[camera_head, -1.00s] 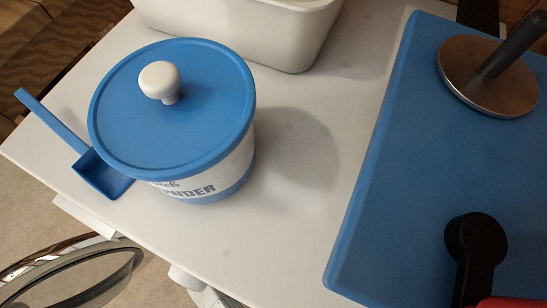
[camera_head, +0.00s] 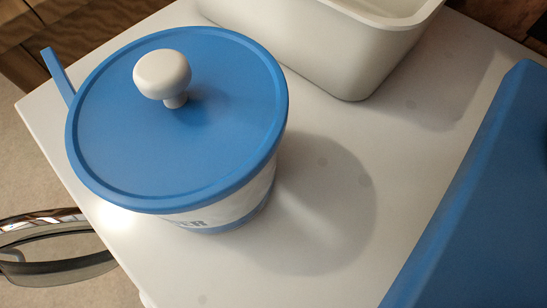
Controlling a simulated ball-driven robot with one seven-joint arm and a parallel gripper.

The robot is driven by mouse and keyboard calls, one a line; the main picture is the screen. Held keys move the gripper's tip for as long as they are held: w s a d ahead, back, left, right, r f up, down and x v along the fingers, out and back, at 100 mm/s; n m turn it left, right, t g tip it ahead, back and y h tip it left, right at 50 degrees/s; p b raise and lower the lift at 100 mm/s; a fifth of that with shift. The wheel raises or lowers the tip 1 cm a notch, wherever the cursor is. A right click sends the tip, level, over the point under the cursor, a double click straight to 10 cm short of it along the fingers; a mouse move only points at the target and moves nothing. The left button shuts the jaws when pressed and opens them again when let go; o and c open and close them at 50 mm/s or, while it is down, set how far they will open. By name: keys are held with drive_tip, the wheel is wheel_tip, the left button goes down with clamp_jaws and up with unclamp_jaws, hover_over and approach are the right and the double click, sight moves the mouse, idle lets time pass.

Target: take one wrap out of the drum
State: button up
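A white drum (camera_head: 236,209) with a blue lid (camera_head: 130,130) stands upright on a white table. The lid is on and has a round white knob (camera_head: 162,73) on top. Part of dark lettering shows on the drum's front, mostly hidden by the lid's rim. The inside of the drum is hidden, so no wraps can be seen. My gripper is not clearly in view.
A blue scoop (camera_head: 57,75) pokes out behind the drum's left side. A white bin (camera_head: 345,55) stands behind it, and a blue board (camera_head: 490,210) lies at the right. The white tabletop (camera_head: 330,215) between drum and board is clear.

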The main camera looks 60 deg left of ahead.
drive_tip(key=shift+w+f, duration=0.15)
drive_tip(key=shift+f, duration=0.3)
drive_tip(key=c, duration=1.1)
drive_tip(key=shift+r, duration=0.15)
